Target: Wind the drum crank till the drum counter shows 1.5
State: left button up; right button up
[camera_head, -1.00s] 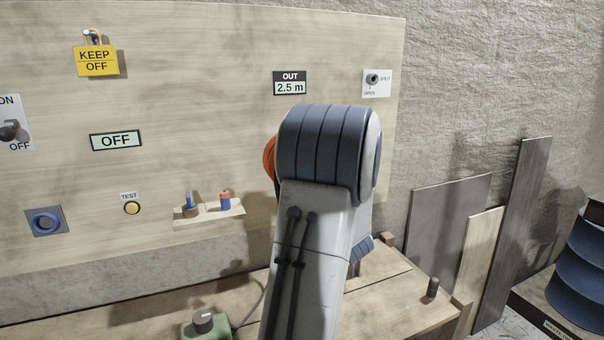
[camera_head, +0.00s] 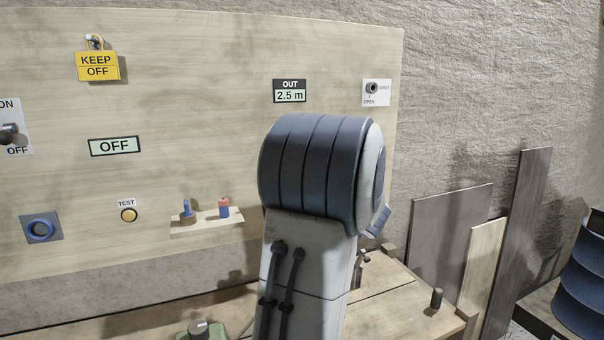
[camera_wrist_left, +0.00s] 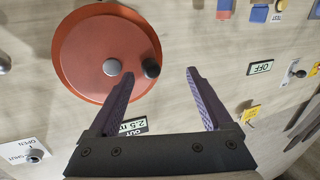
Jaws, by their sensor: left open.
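The drum counter (camera_head: 289,91) on the board reads OUT 2.5 m; part of it also shows, turned over, in the left wrist view (camera_wrist_left: 133,126). The orange-red drum (camera_wrist_left: 85,68) fills the upper left of the left wrist view, with a grey hub (camera_wrist_left: 112,67) and a dark crank knob (camera_wrist_left: 151,68) near its rim. My left gripper (camera_wrist_left: 160,73) is open; in that view the knob appears between its fingertips, nearer the left one. I cannot tell the depth gap. In the head view my arm hides the drum and gripper. My right gripper is not in view.
A shut/open knob plate (camera_head: 376,92) is right of the counter. A small shelf (camera_head: 207,221) with two small items, a yellow TEST button (camera_head: 129,215) and an OFF sign (camera_head: 114,146) are left of my arm. Below is a wooden bench (camera_head: 400,305); panels (camera_head: 450,225) lean at the right.

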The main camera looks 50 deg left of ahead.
pick_arm(q)
jog(key=a, duration=0.2)
jog(key=w+a+p, duration=0.1)
jog(key=shift+a, duration=0.35)
dwell(0.3)
